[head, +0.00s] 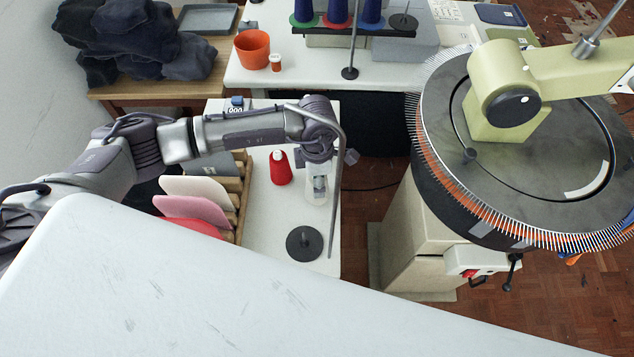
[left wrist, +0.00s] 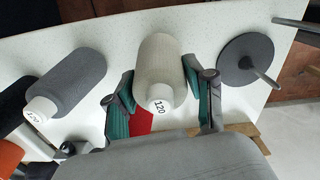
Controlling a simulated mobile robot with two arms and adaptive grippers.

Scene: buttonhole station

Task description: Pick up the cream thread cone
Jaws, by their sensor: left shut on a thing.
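The cream thread cone (left wrist: 158,62), with a white core end marked 120, stands between the two green-padded fingers of my left gripper (left wrist: 160,88) in the left wrist view. The fingers are shut on it from both sides. I cannot tell whether the cone still touches the table. My right gripper is not in view.
A dark spindle disc (head: 304,243) with a pin lies on the table nearby. A red cone (head: 280,168) stands to the left, and a grey cone (left wrist: 72,82) shows in the wrist view. A large round machine (head: 540,150) stands right. A rack of pads (head: 195,205) is left.

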